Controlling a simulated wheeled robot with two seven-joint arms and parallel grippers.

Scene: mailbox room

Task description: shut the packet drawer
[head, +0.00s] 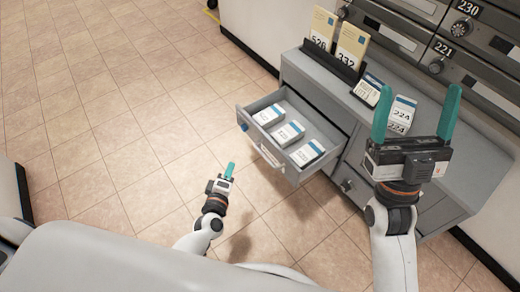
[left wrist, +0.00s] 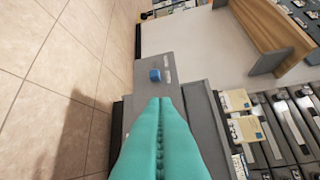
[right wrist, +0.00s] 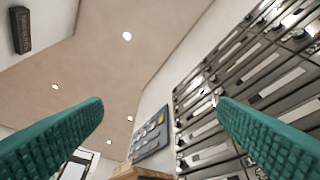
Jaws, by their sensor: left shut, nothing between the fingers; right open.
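The packet drawer (head: 294,177) is pulled out of the grey cabinet in the head view. Several white, blue-marked packets (head: 288,133) lie in it. A pale label and handle area (head: 268,155) shows on its front. My left gripper (head: 230,170) is shut and empty, in front of the drawer and apart from it, low to its left in the picture. Its teal fingers (left wrist: 160,103) are together in the left wrist view. My right gripper (head: 416,95) is open and empty, in front of the cabinet top in the picture. Its spread fingers (right wrist: 160,115) face the wall and ceiling.
The cabinet top (head: 435,165) bears card holders (head: 345,60) with numbered cards. Wall mailboxes (head: 465,50) stand behind it. A closed drawer with a dark knob (head: 347,185) is beside the open one. The tiled floor (head: 120,130) left of the drawer is clear.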

